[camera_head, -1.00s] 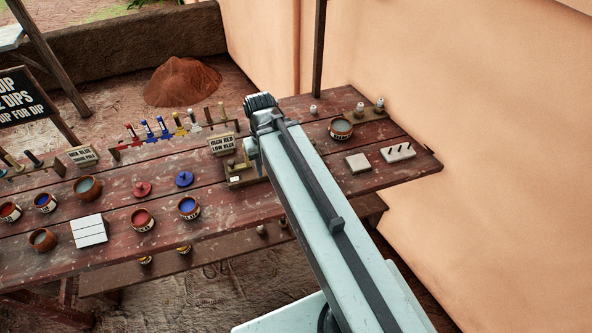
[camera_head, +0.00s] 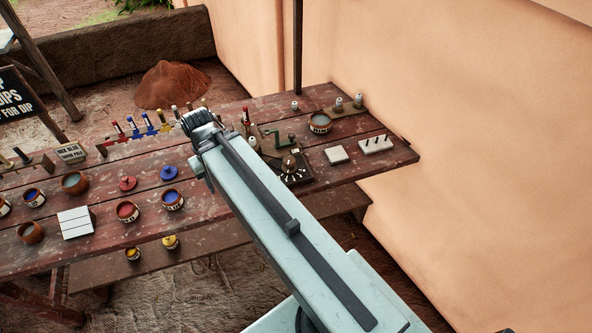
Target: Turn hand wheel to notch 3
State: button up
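What looks like the hand wheel (camera_head: 289,163) is a small brown round piece on a dark base with pale marks fanned around its front edge. It sits on the right part of the bench, just right of my arm. The marks are too small to read, so I cannot tell which notch it points to. The end of my arm (camera_head: 200,128) is over the bench, left of the wheel and apart from it. My gripper's fingers are hidden, so I cannot see whether they are open or shut.
The red wooden bench (camera_head: 205,235) holds several paint pots, a brown pot (camera_head: 320,123), a white tile (camera_head: 337,154) and a pegged white block (camera_head: 375,145). A green bracket (camera_head: 277,138) stands behind the wheel. A post (camera_head: 298,50) and clay wall (camera_head: 450,90) bound the back and right.

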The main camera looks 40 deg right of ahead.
aim_at(290, 166)
jog(key=k, duration=0.95)
jog(key=z, duration=0.55)
jog(key=i, duration=0.95)
jog(key=z, duration=0.05)
